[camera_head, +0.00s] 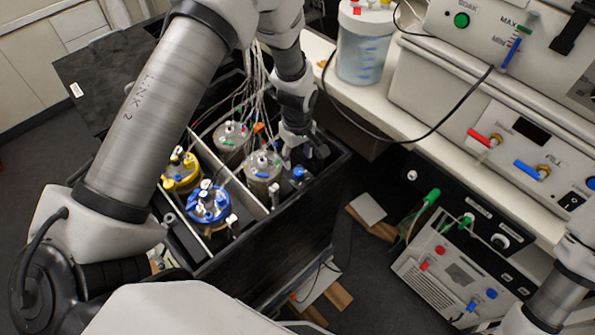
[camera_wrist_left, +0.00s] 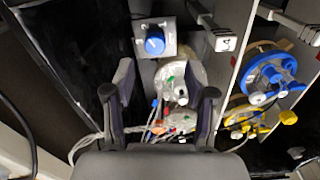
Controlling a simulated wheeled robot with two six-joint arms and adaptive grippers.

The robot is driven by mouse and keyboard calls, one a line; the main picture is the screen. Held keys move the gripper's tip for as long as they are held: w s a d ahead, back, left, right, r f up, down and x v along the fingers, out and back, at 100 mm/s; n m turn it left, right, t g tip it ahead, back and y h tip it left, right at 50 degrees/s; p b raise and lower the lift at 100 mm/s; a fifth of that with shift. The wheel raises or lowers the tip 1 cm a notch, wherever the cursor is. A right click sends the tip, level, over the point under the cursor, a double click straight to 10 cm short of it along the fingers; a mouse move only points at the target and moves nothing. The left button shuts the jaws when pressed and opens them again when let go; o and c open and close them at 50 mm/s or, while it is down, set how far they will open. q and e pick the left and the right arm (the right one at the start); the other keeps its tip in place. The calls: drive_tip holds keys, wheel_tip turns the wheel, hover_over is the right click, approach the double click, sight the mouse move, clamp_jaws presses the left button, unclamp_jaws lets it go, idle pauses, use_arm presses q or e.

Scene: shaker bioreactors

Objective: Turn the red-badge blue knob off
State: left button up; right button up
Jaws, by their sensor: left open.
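A blue knob (camera_head: 299,173) stands at the right side of the black box, and it also shows in the left wrist view (camera_wrist_left: 155,43) on a small grey metal block. No red badge can be made out beside it in either view. My left gripper (camera_head: 301,152) reaches down into the box just behind the knob. In the left wrist view its open fingers (camera_wrist_left: 163,88) are apart, with the knob beyond them and near the middle. Nothing is held between them. My right gripper is out of view.
The black shaker box (camera_head: 262,258) holds several vessels, including a blue-lidded one (camera_head: 208,204) and a yellow-lidded one (camera_head: 181,172). Tubes and cables hang close to my left gripper. Instruments with red and blue knobs stand on and below the bench (camera_head: 408,118) at right.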

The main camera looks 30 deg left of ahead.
sight(298, 170)
use_arm(q)
drive_tip(key=f, duration=0.2)
drive_tip(key=f+p, duration=0.1)
drive_tip(key=f, duration=0.1)
drive_tip(key=w+f, duration=0.1)
drive_tip(key=f, duration=0.1)
drive_tip(key=shift+a+f, duration=0.2)
drive_tip(key=shift+f, duration=0.2)
drive_tip(key=shift+s+d+f, duration=0.1)
drive_tip(key=shift+s+f, duration=0.05)
drive_tip(key=shift+f, duration=0.4)
clamp_jaws()
